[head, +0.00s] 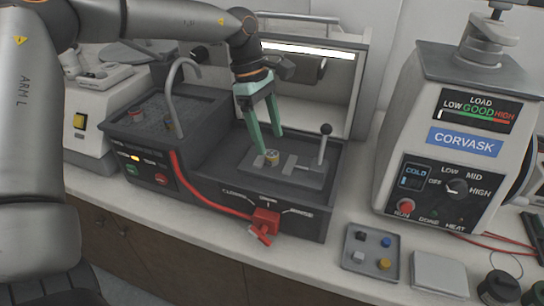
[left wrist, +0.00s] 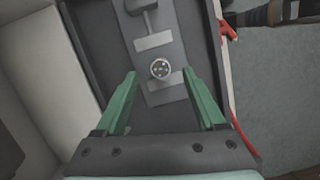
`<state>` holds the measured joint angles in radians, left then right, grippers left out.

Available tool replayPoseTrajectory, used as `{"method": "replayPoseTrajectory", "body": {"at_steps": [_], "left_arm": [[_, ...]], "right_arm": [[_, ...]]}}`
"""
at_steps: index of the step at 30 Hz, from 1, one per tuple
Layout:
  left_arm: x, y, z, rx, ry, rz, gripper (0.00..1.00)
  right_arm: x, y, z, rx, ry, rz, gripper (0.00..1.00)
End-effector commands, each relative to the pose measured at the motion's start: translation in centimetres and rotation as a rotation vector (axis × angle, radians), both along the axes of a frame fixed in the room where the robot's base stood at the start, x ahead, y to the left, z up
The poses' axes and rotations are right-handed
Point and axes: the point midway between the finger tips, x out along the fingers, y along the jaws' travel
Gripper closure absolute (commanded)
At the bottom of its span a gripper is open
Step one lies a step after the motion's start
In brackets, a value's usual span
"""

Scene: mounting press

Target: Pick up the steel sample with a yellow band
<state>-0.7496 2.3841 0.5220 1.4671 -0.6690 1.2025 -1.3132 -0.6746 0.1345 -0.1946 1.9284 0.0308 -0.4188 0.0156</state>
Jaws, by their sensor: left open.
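The steel sample (head: 272,157) is a small short cylinder with a yellowish band, standing on the grey vise plate (head: 310,175) of the dark machine. In the left wrist view the sample (left wrist: 160,69) shows from above as a round metal face with dark spots, between two light jaw blocks. My left gripper (head: 268,145) points down with its green fingers spread, just above or around the sample; the head view does not settle which. In the left wrist view the sample lies between and slightly beyond the open fingertips (left wrist: 160,73). My right gripper is not in view.
A lever with a black knob (head: 326,130) stands right of the sample. A curved spout (head: 172,85) rises at left. A red clamp (head: 264,222) hangs at the machine's front. A tray of small coloured pieces (head: 371,272) and the CORVASK press (head: 450,140) are at right.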

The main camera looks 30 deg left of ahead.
Motion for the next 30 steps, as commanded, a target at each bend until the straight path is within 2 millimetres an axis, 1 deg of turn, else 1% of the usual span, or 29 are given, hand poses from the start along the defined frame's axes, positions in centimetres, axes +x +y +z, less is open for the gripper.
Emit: {"method": "replayPoseTrajectory", "body": {"at_steps": [1, 3, 6, 9, 15, 17, 30], "left_arm": [[-0.2, 0.0, -0.9, -0.001, 0.006, 0.000, 0.28], [-0.2, -0.2, -2.0, 0.000, 0.005, 0.000, 0.28], [-0.2, -0.5, -3.1, 0.001, 0.003, 0.000, 0.28], [-0.1, -0.6, -3.6, 0.000, 0.000, 0.001, 0.28], [-0.1, -0.6, -3.6, 0.000, -0.001, 0.001, 0.28], [-0.1, -0.6, -3.6, 0.000, -0.001, 0.001, 0.34], [-0.1, -0.6, -3.6, 0.000, -0.001, 0.001, 0.83]], "right_arm": [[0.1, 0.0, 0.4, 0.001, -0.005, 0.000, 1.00], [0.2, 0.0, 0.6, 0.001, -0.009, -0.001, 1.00], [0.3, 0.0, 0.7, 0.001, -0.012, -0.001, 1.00], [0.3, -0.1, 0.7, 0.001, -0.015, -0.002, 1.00], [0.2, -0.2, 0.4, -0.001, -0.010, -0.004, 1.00], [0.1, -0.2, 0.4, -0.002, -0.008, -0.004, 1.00], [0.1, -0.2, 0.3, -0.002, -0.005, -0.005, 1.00]]}}
